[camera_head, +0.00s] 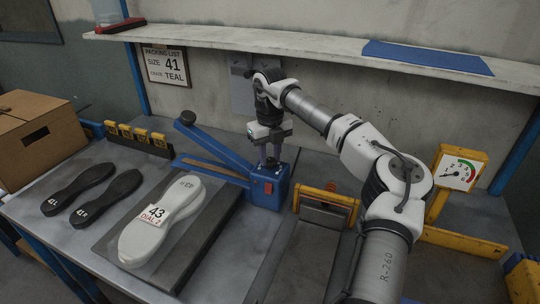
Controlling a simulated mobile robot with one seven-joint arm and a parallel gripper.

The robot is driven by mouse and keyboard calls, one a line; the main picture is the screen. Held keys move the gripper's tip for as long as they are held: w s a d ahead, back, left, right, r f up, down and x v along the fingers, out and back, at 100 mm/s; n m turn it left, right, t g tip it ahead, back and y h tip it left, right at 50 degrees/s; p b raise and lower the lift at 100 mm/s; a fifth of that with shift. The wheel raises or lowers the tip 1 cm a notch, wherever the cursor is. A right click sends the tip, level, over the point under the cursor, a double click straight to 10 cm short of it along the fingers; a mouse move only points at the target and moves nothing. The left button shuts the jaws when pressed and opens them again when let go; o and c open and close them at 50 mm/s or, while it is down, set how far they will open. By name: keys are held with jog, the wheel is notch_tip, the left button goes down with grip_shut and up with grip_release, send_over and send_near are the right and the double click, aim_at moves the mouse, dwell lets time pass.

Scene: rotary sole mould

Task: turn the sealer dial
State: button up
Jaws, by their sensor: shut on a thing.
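The blue sealer (262,200) stands at the middle of the bench, with a long blue arm reaching up to the left and a red switch on its front. My gripper (271,158) points down onto the top of the sealer's box and is shut there on the sealer dial. The fingers cover the dial, so its setting cannot be read.
Two black soles (80,190) marked 41 and a cardboard box (40,135) are at left. A yellow-framed gauge (458,170) and yellow rails (465,243) stand at right. A shelf (300,45) runs above my arm.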

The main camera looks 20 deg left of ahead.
aim_at(270, 160)
jog(key=shift+m, duration=0.8)
jog(key=o, duration=1)
jog(key=shift+c, duration=0.2)
jog(key=shift+r, duration=0.15)
notch_tip(270, 160, up, 14)
jog(key=b, duration=0.2)
jog(key=shift+f, duration=0.25)
